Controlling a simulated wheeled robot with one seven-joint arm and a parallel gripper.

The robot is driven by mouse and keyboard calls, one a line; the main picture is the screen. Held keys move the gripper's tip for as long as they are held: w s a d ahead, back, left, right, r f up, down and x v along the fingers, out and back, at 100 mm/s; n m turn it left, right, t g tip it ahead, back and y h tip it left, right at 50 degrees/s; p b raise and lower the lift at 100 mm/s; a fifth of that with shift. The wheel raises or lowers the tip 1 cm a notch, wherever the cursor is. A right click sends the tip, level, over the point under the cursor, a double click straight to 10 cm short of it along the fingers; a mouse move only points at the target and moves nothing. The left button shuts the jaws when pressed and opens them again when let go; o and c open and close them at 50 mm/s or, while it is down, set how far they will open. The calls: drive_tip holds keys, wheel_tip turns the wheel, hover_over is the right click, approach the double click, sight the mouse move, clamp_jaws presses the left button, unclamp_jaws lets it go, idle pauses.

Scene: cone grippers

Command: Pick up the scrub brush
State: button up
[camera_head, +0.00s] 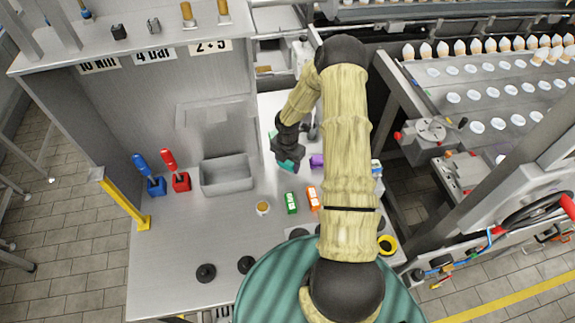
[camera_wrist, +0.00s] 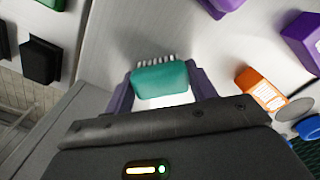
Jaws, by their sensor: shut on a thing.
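The scrub brush (camera_wrist: 160,80) has a teal body with a row of white bristles and shows between the two purple fingers in the wrist view. My gripper (camera_wrist: 160,88) is shut on it, one finger at each end of the body. In the head view the teal brush (camera_head: 287,165) shows just below my gripper (camera_head: 286,158), over the metal worktop. My arm partly hides that area. I cannot tell whether the brush touches the worktop.
A green box (camera_head: 291,203), an orange box (camera_head: 313,198) and a purple object (camera_head: 317,160) are close by.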

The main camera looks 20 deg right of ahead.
sight(287, 162)
wheel_tip(287, 162, up, 10)
drive_tip(key=shift+b, duration=1.1)
